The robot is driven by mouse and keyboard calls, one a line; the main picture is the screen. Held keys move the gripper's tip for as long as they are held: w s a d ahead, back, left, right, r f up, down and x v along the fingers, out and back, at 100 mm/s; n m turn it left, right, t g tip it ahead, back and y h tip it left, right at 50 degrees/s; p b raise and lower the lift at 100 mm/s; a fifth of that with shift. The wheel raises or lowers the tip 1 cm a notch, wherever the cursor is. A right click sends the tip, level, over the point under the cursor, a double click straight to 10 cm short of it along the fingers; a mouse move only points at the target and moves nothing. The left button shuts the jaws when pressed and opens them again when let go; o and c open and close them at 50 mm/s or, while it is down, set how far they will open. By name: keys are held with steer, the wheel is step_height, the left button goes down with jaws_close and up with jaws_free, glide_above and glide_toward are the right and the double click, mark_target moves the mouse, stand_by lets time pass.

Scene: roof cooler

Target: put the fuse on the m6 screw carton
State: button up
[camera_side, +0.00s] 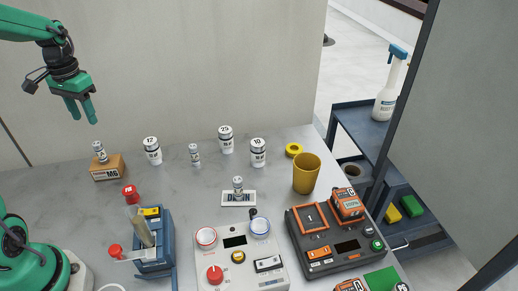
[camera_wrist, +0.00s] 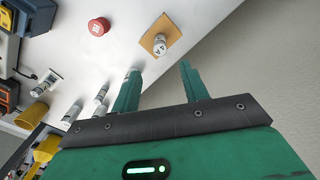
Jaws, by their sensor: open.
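The m6 screw carton (camera_side: 108,174) is a small brown box marked M6 at the left of the bench. A small white fuse-like cylinder (camera_side: 101,153) stands upright on its top. In the wrist view the carton (camera_wrist: 147,44) and the cylinder (camera_wrist: 160,46) show beyond my fingers. Similar small cylinders stand on the bench (camera_side: 194,156) and on a white DRAIN label (camera_side: 238,186). My gripper (camera_side: 84,117) is open and empty, above and slightly left of the carton, fingers pointing down and apart from everything. It also shows in the wrist view (camera_wrist: 159,69).
Larger white cans (camera_side: 153,151), (camera_side: 226,140), (camera_side: 258,153) stand along the back. A red-capped item (camera_side: 130,194) and blue tool holder (camera_side: 154,245) stand front left. A control box (camera_side: 238,257), charger (camera_side: 332,240) and yellow cup (camera_side: 306,175) are to the right.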

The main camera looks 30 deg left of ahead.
steer(key=s+d+r+m+t, duration=0.1)
steer(key=s+d+r+t, duration=0.1)
steer(key=d, duration=0.8)
steer(key=s+d+r+m+t, duration=0.1)
steer(key=s+d+r+t, duration=0.2)
steer(key=s+d, duration=0.3)
steer(key=d+r, duration=0.1)
steer(key=d, duration=0.3)
steer(key=shift+s+t, duration=0.2)
steer(key=shift+t, duration=0.1)
